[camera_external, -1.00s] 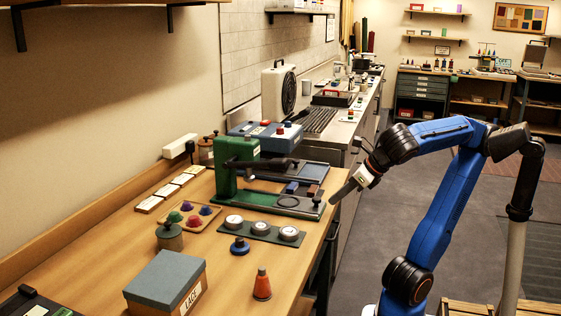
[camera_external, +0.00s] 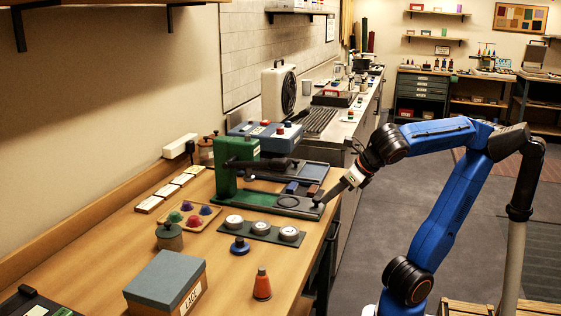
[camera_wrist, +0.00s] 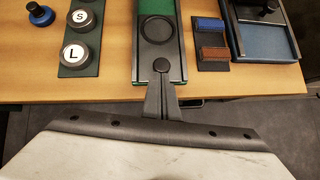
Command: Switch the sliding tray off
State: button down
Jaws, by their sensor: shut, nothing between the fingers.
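The sliding tray (camera_external: 268,203) is a long dark plate with a ring on it, at the foot of a green press (camera_external: 224,168) on the wooden table. In the wrist view the tray (camera_wrist: 172,52) shows its ring and, at the near end, a round black knob (camera_wrist: 161,65). My gripper (camera_external: 318,203) is shut and empty, its fingertips at the tray's near end by the table edge. In the wrist view my gripper's fingertips (camera_wrist: 160,78) are just at the knob; I cannot tell whether they touch it.
A panel with round white buttons (camera_external: 262,231) lies beside the tray. On its other side are a blue block (camera_wrist: 210,24), a brown block (camera_wrist: 214,53) and a blue-floored tray (camera_wrist: 268,42).

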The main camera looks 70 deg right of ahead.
aim_at(297, 204)
jog(key=w, duration=1.4)
jog(key=shift+s, duration=0.25)
jog(key=s, duration=0.3)
jog(key=shift+a+r, duration=0.3)
jog(key=shift+r, duration=0.1)
jog(key=v, duration=1)
jog(key=shift+s, duration=0.2)
jog(key=shift+d, duration=0.1)
